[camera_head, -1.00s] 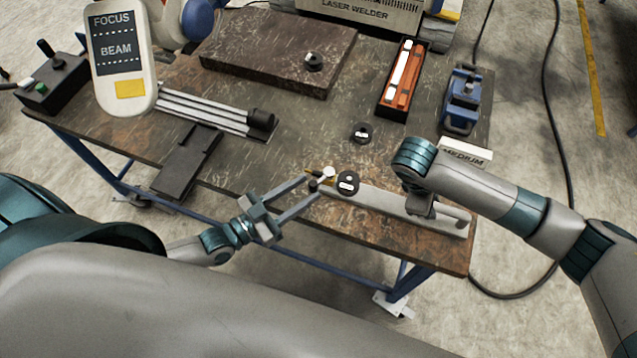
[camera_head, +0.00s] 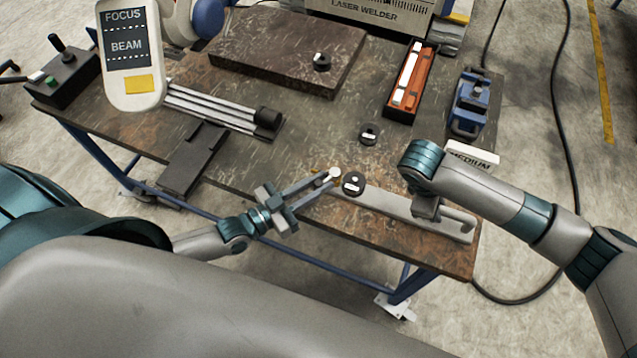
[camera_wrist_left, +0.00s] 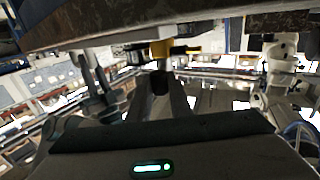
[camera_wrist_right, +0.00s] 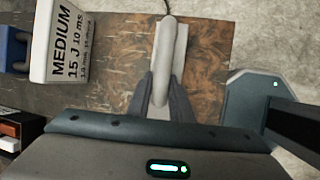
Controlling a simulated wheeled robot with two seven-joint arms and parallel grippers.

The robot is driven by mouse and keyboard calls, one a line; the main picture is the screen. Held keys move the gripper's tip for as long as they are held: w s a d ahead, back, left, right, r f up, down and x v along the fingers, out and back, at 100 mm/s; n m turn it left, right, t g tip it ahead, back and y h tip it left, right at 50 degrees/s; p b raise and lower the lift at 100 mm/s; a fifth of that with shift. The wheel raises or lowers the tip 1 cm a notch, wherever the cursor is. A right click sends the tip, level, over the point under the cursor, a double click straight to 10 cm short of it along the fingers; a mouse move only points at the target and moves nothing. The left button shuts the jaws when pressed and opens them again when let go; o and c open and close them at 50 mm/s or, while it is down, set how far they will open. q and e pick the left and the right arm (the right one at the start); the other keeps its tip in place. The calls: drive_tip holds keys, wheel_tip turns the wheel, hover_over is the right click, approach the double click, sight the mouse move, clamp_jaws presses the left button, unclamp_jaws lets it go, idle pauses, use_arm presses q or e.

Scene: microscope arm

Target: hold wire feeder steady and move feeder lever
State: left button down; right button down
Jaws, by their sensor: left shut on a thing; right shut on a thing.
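The wire feeder (camera_head: 385,200) is a long pale grey bar lying along the table's front right edge. My right gripper (camera_head: 425,210) is shut on its grey handle near the right end. The right wrist view shows the fingers on both sides of that handle (camera_wrist_right: 167,55). At the feeder's left end are a white round knob (camera_head: 335,173) and a black labelled disc (camera_head: 353,185). My left gripper (camera_head: 322,183) is shut on the feeder lever there. The left wrist view shows a dark lever knob (camera_wrist_left: 160,82) between the fingers, below a yellow part (camera_wrist_left: 160,48). The fingers partly hide the lever.
A black labelled disc (camera_head: 369,134) lies behind the feeder. A white MEDIUM block (camera_head: 472,156) and a blue clamp-like device (camera_head: 468,103) stand behind my right arm. A black tray (camera_head: 402,112) with orange contents is farther back. Bare tabletop (camera_head: 310,140) lies left of the disc.

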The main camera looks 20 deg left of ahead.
use_arm(q)
drive_tip(key=shift+s+d+y, duration=0.1)
drive_tip(key=shift+d+y, duration=0.2)
drive_tip(key=shift+d, duration=0.1)
idle(0.7)
drive_tip(key=shift+d+r+n+t, duration=0.1)
drive_tip(key=shift+d+n+t, duration=0.15)
drive_tip(key=shift+n+t, duration=0.25)
drive_tip(key=shift+s+d+r+n+t+y, duration=0.1)
drive_tip(key=shift+d+n+t+y, duration=0.15)
drive_tip(key=shift+n+y, duration=0.4)
drive_tip(key=shift+w+d+f+n+t+y, duration=0.1)
drive_tip(key=shift+d+n+t+y, duration=0.2)
drive_tip(key=shift+y, duration=0.65)
drive_tip(key=shift+s+d+r+n+t+y, duration=0.1)
drive_tip(key=shift+n+t+y, duration=0.15)
drive_tip(key=shift+n+y, duration=0.45)
drive_tip(key=shift+d+n+y, duration=0.25)
drive_tip(key=shift+n+y, duration=0.25)
drive_tip(key=shift+y, duration=0.4)
drive_tip(key=shift+d+n+y, duration=0.25)
drive_tip(key=shift+n+y, duration=0.2)
drive_tip(key=shift+y, duration=0.75)
drive_tip(key=c, duration=1.6)
unclamp_jaws()
drive_tip(key=shift+f, duration=0.2)
drive_tip(key=shift+a, duration=0.1)
